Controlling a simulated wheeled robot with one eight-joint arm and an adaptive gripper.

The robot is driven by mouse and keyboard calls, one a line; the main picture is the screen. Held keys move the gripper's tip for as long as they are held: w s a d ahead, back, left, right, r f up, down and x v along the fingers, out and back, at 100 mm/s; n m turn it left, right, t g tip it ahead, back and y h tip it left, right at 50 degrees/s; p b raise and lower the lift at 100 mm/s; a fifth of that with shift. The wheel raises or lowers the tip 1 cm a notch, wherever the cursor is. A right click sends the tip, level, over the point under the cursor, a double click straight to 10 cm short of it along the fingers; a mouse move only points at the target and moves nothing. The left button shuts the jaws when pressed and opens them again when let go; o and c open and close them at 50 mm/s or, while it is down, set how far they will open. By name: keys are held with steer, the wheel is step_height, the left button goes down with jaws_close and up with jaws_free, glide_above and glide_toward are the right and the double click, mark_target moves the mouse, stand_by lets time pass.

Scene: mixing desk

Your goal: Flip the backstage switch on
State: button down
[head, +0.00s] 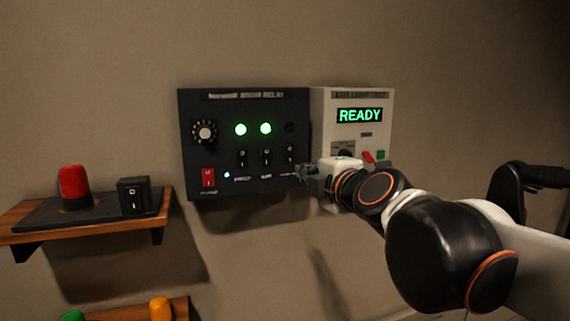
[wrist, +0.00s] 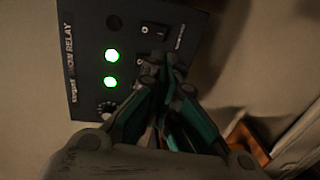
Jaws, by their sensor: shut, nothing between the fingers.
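The dark relay panel (head: 220,115) hangs on the wall. It carries a row of three black rocker switches: left (head: 242,158), middle (head: 266,157) and right (head: 290,154). Their labels are too small to read, so I cannot tell which is backstage. Two green lamps (head: 240,129) (head: 265,128) glow above the left and middle switches; the right lamp (head: 289,127) is dark. My gripper (head: 306,171) is shut and empty near the panel's lower right. In the wrist view its fingers (wrist: 160,75) partly hide the switches; the right switch (wrist: 155,30) shows clear. Contact cannot be told.
A white box (head: 350,95) with a green READY display adjoins the panel's right side. A red switch (head: 208,177) and a knob (head: 204,131) sit on the panel's left.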

mark_target(286, 163)
steer(key=x, duration=1.1)
steer(key=shift+w+a, duration=0.1)
steer(key=shift+w, duration=0.25)
steer(key=shift+w+a+f, duration=0.15)
steer(key=shift+w, duration=0.3)
steer(key=shift+w+a+f, duration=0.1)
steer(key=shift+w+f, duration=0.05)
steer(key=shift+w, duration=0.15)
